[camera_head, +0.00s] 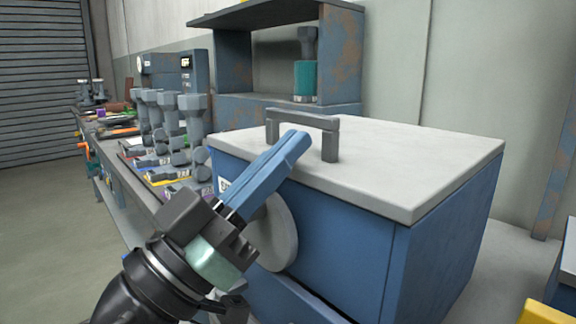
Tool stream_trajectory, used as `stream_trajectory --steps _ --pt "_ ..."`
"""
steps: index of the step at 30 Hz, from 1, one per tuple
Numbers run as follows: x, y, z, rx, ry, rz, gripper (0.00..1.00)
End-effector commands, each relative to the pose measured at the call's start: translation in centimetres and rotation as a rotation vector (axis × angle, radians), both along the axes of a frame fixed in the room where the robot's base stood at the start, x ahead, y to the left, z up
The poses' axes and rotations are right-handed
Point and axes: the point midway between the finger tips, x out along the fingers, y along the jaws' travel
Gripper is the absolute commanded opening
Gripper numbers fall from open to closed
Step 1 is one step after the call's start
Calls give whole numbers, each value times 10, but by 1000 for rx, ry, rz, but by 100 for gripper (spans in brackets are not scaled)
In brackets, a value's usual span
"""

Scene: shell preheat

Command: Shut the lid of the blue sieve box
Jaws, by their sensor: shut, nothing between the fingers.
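The blue sieve box (340,245) is the large blue box in the middle and right of the view. Its pale grey lid (400,165) lies flat across the top, with no clear gap along the front and right edges. A dark grey bar handle (303,119) stands on the lid. My gripper (297,143) has its long blue fingers together and empty. They point up and right, with the tips in front of the lid near the handle. I cannot tell whether they touch it. My gripper and wrist hide part of the box's front left.
A round grey disc (272,233) is on the box's front. A workbench at left holds several grey tools (170,120) and coloured trays. A blue shelf (234,63) with a teal container (305,80) stands behind the box. Open floor (40,225) lies at far left.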

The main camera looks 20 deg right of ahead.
Motion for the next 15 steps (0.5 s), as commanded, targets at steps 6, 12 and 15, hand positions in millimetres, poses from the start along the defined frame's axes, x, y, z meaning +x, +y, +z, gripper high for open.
stream_trajectory --steps 6,12,15 --pt "0 1 -22 1 0 1 0" --pt "0 0 -28 4 2 0 0" --pt "0 0 -30 7 5 -1 0"
